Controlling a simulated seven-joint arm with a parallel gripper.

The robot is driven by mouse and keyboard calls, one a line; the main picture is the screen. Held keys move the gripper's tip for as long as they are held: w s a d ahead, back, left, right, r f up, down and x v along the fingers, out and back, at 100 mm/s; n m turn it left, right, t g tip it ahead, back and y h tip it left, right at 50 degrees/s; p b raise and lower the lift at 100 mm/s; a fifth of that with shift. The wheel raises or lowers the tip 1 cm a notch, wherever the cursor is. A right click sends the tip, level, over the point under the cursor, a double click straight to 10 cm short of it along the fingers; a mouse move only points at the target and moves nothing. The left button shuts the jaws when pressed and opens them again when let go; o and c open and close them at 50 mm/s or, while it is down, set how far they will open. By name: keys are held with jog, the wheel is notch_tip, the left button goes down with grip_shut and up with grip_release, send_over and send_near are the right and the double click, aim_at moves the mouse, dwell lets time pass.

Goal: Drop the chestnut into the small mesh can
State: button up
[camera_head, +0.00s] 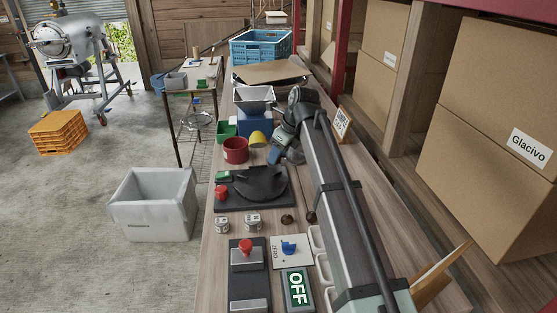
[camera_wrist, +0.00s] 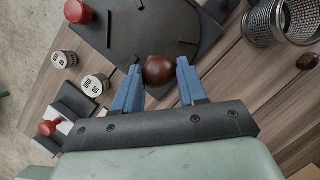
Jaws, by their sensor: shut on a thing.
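My gripper (camera_wrist: 158,78) shows two blue fingers in the wrist view, shut on a dark brown, glossy chestnut (camera_wrist: 159,69) between their tips. In that view the chestnut overlaps the edge of the black plate; its height above the table cannot be told. The small mesh can (camera_wrist: 263,25) is silvery, open-topped and cut by the upper right edge of the wrist view, right of and apart from my gripper.
Another chestnut (camera_wrist: 307,61) lies below the mesh can. Small brown round things (camera_head: 288,218) show beside my arm. The black plate (camera_head: 225,203), a red button (camera_head: 221,192), small tins (camera_head: 252,223) and a red cup (camera_head: 235,150) stand left. A white crate (camera_head: 152,220) is on the floor.

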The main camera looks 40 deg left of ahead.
dwell(0.3)
jog(key=shift+w+d, duration=0.2)
jog(key=shift+w, duration=0.05)
jog(key=w+a+r, duration=0.1)
jog(key=w+a, duration=0.2)
jog(key=w, duration=0.7)
jog(key=w+a+r, duration=0.2)
jog(key=w, duration=0.8)
notch_tip(320, 180, down, 6)
jog(key=o, duration=1.1)
